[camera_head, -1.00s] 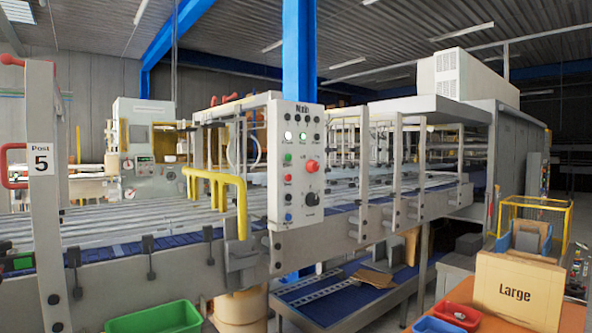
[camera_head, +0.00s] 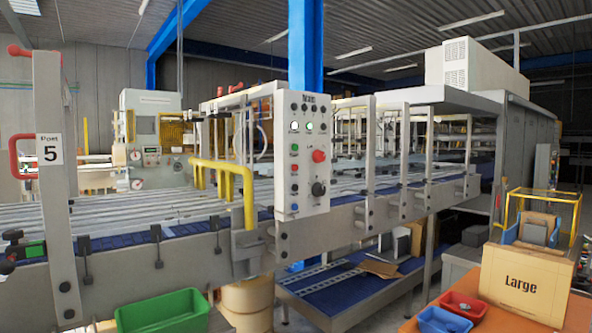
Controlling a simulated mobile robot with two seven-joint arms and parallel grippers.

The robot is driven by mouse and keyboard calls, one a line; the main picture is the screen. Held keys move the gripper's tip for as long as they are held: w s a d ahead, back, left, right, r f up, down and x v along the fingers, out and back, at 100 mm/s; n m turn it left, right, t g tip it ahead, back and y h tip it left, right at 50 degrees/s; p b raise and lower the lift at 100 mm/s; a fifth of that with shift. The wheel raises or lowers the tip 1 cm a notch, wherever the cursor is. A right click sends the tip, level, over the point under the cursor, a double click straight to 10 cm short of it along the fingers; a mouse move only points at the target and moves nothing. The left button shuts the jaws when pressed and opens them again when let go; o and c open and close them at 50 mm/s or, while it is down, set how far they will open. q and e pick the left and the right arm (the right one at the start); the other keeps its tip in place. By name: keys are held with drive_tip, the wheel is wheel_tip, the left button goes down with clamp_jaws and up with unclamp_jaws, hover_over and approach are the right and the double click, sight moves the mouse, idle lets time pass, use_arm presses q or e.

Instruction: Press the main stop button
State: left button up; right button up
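The main control panel (camera_head: 302,154) is a pale upright box on the near side of the conveyor, right of the yellow rail. Its large red button (camera_head: 319,156) sits on the right of the panel face, below two lit white lamps. A smaller red button (camera_head: 294,168), a green one (camera_head: 294,147) and a blue one (camera_head: 294,207) run down the left side. A black knob (camera_head: 318,189) is at the lower right. The lettering is too small to read surely. Neither of my grippers is in view.
The long conveyor (camera_head: 130,226) runs across the view behind the panel. A yellow rail (camera_head: 228,180) stands left of it. Post 5 (camera_head: 58,190) stands left.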

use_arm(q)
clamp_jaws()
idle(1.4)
